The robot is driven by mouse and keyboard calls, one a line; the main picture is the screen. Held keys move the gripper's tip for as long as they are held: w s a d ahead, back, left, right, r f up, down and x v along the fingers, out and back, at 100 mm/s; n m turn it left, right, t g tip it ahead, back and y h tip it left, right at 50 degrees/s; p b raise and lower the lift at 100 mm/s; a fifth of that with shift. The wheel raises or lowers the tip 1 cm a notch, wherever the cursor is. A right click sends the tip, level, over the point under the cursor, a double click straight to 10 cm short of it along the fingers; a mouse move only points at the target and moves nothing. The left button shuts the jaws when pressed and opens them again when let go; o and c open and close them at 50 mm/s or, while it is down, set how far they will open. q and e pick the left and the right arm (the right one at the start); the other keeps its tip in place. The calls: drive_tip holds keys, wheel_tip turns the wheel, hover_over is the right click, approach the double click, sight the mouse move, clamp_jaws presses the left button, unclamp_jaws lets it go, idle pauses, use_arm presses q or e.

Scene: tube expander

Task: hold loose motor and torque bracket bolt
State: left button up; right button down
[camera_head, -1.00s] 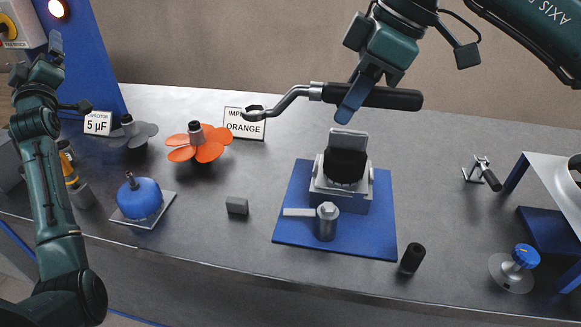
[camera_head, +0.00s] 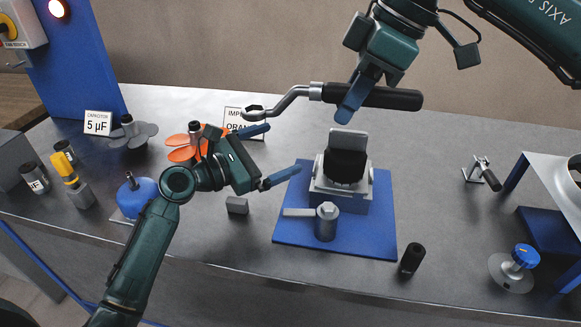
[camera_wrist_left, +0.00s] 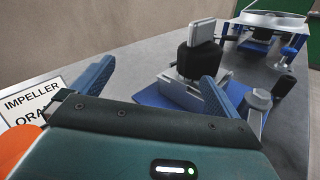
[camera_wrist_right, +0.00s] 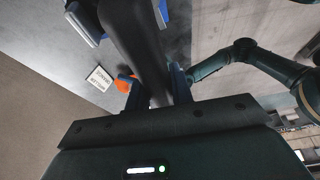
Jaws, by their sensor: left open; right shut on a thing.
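The motor (camera_head: 346,160), a black body with a grey plate on top, sits in a grey bracket (camera_head: 340,198) on a blue base plate (camera_head: 376,232). It also shows in the left wrist view (camera_wrist_left: 196,60). My left gripper (camera_head: 270,155) is open and empty, left of the motor, with its fingers pointing toward it. My right gripper (camera_head: 350,105) is shut on the black handle of a wrench (camera_head: 395,98) with a bent silver shaft and ring end (camera_head: 255,113). The wrench is held in the air above and behind the motor.
A black cylinder (camera_head: 412,258) stands near the front edge.

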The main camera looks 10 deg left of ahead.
use_arm(q)
drive_tip(key=n+g+h, duration=0.1)
drive_tip(key=g+h, duration=0.1)
approach(345, 149)
drive_tip(key=a+f, duration=0.1)
drive_tip(key=a, duration=0.1)
drive_tip(key=x, duration=1.2)
drive_tip(key=shift+s+d+f, duration=0.2)
drive_tip(key=shift+s, duration=0.05)
drive_tip(key=c, duration=2.1)
drive_tip(key=o, duration=1.5)
drive_tip(key=c, duration=0.9)
